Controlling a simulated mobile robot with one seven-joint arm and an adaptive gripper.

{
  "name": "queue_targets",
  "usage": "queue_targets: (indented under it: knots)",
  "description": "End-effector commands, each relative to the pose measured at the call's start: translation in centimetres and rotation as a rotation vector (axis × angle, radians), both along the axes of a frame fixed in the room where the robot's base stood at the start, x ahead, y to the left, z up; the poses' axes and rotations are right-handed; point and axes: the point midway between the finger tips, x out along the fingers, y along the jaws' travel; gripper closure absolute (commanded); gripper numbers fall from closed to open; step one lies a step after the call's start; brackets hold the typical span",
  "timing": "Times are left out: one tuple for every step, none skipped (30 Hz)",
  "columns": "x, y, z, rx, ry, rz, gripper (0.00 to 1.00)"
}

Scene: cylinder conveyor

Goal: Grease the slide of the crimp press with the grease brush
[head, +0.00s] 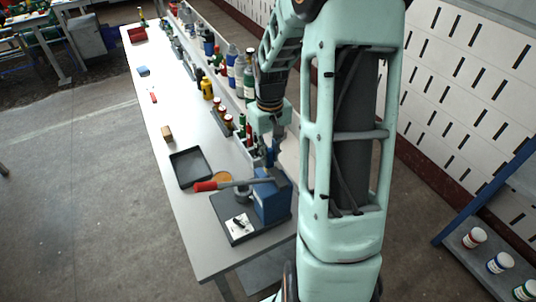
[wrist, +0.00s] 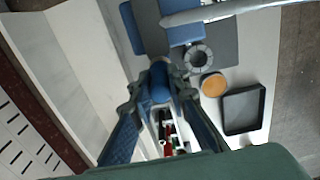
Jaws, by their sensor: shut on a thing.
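The crimp press (head: 272,201) stands near the front end of the bench, with a blue body, a dark base plate and a grey lever ending in a red handle. It also shows at the top of the wrist view (wrist: 186,32). My gripper (wrist: 160,98) is shut on a blue handle, which I take to be the grease brush (wrist: 160,80). In the head view my gripper (head: 268,150) is above and behind the press, partly hidden by my arm. The bristles and the slide cannot be made out.
An orange round disc (wrist: 213,85) and a black tray (wrist: 228,117) lie beside the press. A small wooden block (head: 167,133) is farther along the bench. Several bottles and jars (head: 207,88) line the back edge. The bench's left strip is mostly clear.

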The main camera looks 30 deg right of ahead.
Motion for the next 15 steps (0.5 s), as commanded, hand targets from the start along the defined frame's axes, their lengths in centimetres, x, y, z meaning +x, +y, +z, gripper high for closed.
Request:
queue_targets:
  knots:
    - [0.0,0.0,-0.6,0.0,0.001,0.0,1.0]
    - [0.0,0.0,-0.9,0.001,0.001,-0.001,1.0]
    - [0.0,0.0,-1.3,0.001,0.001,-0.001,1.0]
    - [0.0,0.0,-1.6,0.001,0.001,-0.001,1.0]
    - [0.0,0.0,-1.9,0.001,0.002,-0.001,1.0]
    - [0.0,0.0,-2.4,0.001,0.002,-0.001,1.0]
    - [0.0,0.0,-2.8,0.001,0.002,-0.001,1.0]
    - [0.0,0.0,-3.1,0.001,0.002,-0.001,1.0]
    - [0.0,0.0,-3.6,0.001,0.001,-0.001,1.0]
    - [0.0,0.0,-4.0,0.001,0.001,-0.001,1.0]
    - [0.0,0.0,-4.4,0.001,0.001,-0.001,1.0]
    - [0.0,0.0,-4.9,0.001,0.001,-0.001,1.0]
    - [0.0,0.0,-5.2,0.001,0.001,0.0,1.0]
    - [0.0,0.0,-5.5,0.0,0.001,0.0,1.0]
    - [0.0,0.0,-5.9,0.0,0.001,0.0,1.0]
